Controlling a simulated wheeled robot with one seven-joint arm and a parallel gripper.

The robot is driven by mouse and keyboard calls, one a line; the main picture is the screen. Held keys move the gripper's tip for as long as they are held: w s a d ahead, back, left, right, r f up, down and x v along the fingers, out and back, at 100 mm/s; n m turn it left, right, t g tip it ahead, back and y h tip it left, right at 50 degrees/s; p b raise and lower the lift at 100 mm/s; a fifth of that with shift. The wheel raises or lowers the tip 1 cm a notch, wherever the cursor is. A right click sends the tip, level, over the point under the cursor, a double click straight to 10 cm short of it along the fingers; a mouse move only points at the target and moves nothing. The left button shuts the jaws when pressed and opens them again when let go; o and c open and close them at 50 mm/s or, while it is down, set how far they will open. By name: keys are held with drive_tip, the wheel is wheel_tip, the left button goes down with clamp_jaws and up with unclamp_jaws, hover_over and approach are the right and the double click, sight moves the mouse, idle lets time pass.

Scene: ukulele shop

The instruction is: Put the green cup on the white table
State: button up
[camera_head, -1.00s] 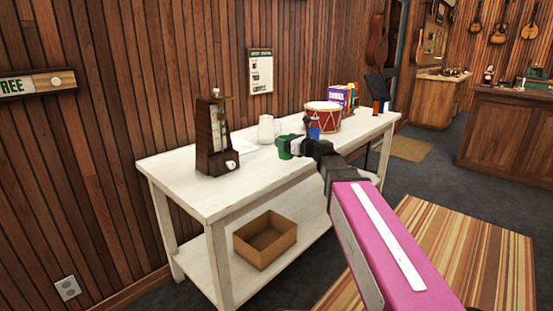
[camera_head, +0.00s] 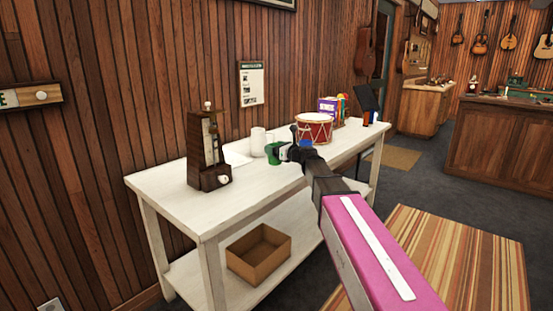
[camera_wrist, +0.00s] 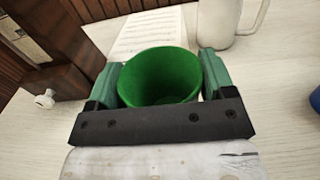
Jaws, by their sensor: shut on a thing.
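The green cup (camera_head: 272,154) is between the fingers of my gripper (camera_head: 284,152), over the white table (camera_head: 240,200). In the wrist view the green cup (camera_wrist: 160,76) shows its open mouth, upright or nearly so, with one finger of my gripper (camera_wrist: 160,88) on each side. My gripper is shut on the cup. The white tabletop (camera_wrist: 285,110) shows around and behind the cup. I cannot tell whether the cup's base touches the table.
A white mug (camera_head: 258,142) stands close behind the cup, and papers (camera_head: 236,157) lie nearby. A dark metronome (camera_head: 208,150) is to the left. A red drum (camera_head: 314,128) and a blue object (camera_head: 305,143) are to the right. The table's front left is clear.

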drive_tip(key=shift+w+d+f, duration=0.3)
drive_tip(key=shift+w, duration=0.1)
drive_tip(key=shift+f, duration=2)
drive_tip(key=shift+f, duration=0.1)
drive_tip(key=o, duration=0.9)
drive_tip(key=shift+s, duration=0.1)
drive_tip(key=v, duration=1.1)
drive_tip(key=shift+s+d, duration=0.25)
drive_tip(key=shift+d, duration=0.1)
